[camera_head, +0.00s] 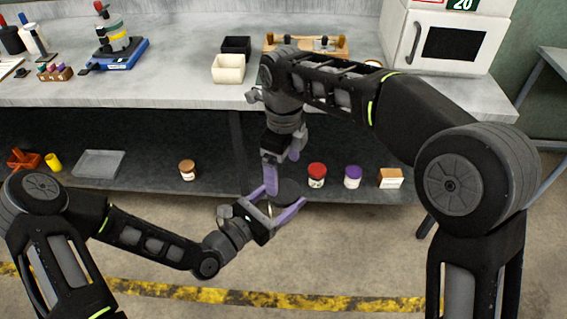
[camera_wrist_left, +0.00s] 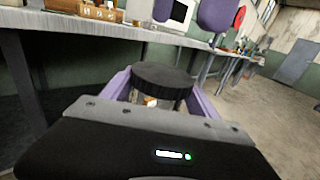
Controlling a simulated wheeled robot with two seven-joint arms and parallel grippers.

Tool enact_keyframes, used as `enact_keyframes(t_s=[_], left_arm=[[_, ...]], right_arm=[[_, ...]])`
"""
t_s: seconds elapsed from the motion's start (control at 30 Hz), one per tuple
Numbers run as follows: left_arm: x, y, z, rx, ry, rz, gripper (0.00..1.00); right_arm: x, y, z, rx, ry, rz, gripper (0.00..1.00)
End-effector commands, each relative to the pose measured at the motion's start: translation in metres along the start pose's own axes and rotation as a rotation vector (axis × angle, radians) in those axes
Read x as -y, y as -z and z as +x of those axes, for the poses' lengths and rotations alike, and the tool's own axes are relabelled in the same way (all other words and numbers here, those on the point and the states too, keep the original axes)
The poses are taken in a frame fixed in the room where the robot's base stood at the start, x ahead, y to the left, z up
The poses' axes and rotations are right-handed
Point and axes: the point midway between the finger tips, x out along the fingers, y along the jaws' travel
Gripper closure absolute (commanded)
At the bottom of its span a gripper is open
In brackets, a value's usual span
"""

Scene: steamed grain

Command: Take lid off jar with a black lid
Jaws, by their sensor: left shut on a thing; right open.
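A jar with a black lid is held between the purple fingers of my left gripper (camera_head: 286,196), which is shut on it. The round black lid (camera_head: 289,188) faces up in the head view, in front of the lower shelf. In the left wrist view the lid (camera_wrist_left: 162,77) tops the jar (camera_wrist_left: 150,101), whose body is mostly hidden. My right gripper (camera_head: 281,172) points down above the lid and is open. In the left wrist view its two purple fingers (camera_wrist_left: 190,14) show above the lid, apart from it.
The lower shelf holds a brown-lidded jar (camera_head: 187,170), a red-lidded jar (camera_head: 317,175), a purple-lidded jar (camera_head: 353,177) and a small box (camera_head: 390,178). The grey counter (camera_head: 190,90) above carries bins (camera_head: 228,69) and a microwave (camera_head: 447,42). The floor in front is clear.

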Motion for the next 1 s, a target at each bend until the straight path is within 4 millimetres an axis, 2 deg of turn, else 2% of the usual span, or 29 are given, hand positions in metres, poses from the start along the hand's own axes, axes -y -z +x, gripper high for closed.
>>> enact_keyframes(t_s=[0.3,0.5,0.83,1.0], left_arm=[[0.000,-0.001,0.000,0.001,0.000,0.000,1.00],[0.000,-0.001,0.000,0.001,0.000,0.000,1.00],[0.000,-0.001,0.000,0.001,0.000,0.000,1.00],[0.000,-0.001,0.000,0.001,0.000,0.000,1.00]], right_arm=[[-0.001,0.001,0.046,-0.003,-0.003,0.001,0.08],[-0.001,0.000,0.067,-0.001,-0.002,0.000,0.08],[0.000,0.000,0.070,0.000,-0.001,0.000,0.08],[0.000,0.000,0.070,0.000,-0.001,0.000,0.22]])
